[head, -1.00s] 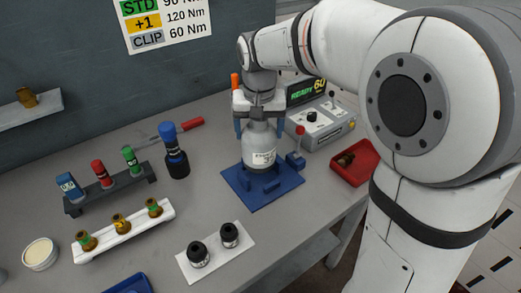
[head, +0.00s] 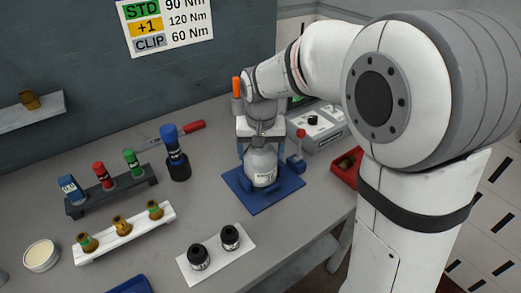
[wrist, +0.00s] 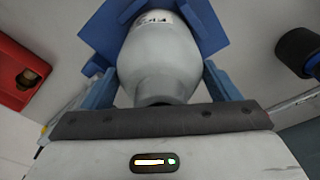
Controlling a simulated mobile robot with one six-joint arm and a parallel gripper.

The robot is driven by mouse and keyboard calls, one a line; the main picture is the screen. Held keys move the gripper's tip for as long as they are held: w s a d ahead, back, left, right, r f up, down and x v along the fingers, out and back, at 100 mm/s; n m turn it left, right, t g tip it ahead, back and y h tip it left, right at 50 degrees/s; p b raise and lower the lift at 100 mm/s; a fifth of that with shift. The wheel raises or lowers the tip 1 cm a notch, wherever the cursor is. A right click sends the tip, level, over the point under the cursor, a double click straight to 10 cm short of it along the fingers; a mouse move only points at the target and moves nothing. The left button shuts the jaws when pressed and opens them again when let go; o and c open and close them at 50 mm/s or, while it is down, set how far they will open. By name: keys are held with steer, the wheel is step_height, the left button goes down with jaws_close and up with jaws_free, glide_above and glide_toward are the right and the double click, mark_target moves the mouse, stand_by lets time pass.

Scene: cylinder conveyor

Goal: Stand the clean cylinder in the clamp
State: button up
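The clean cylinder (head: 262,163) is pale grey with a white label and is upright over the blue clamp (head: 285,192). Its lower end is down at the clamp plate; I cannot tell whether it rests fully. My gripper (head: 262,152) is above it, its blue fingers on either side of its upper part, shut on it. In the wrist view the cylinder (wrist: 160,60) lies between the fingers, with the blue clamp (wrist: 95,30) beyond. The clamp's jaws are mostly hidden by the cylinder.
A grey control box (head: 318,140) and a red tray (head: 343,172) stand to the right, partly behind my arm. A dark bottle with blue top (head: 176,160) stands to the left, beyond racks of small parts (head: 165,212). Two black-capped items (head: 229,237) are on a white plate in front.

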steer(key=o, duration=0.4)
steer(key=shift+c, duration=0.2)
step_height(320, 180, up, 12)
steer(key=s, duration=0.2)
steer(key=s+d+f, duration=0.4)
steer(key=s+d, duration=0.3)
steer(key=s, duration=0.1)
steer(key=s+d+f+t, duration=0.1)
steer(key=s+d+f, duration=0.4)
steer(key=s+d, duration=0.2)
steer(key=shift+s, duration=1.2)
steer(key=shift+d, duration=0.1)
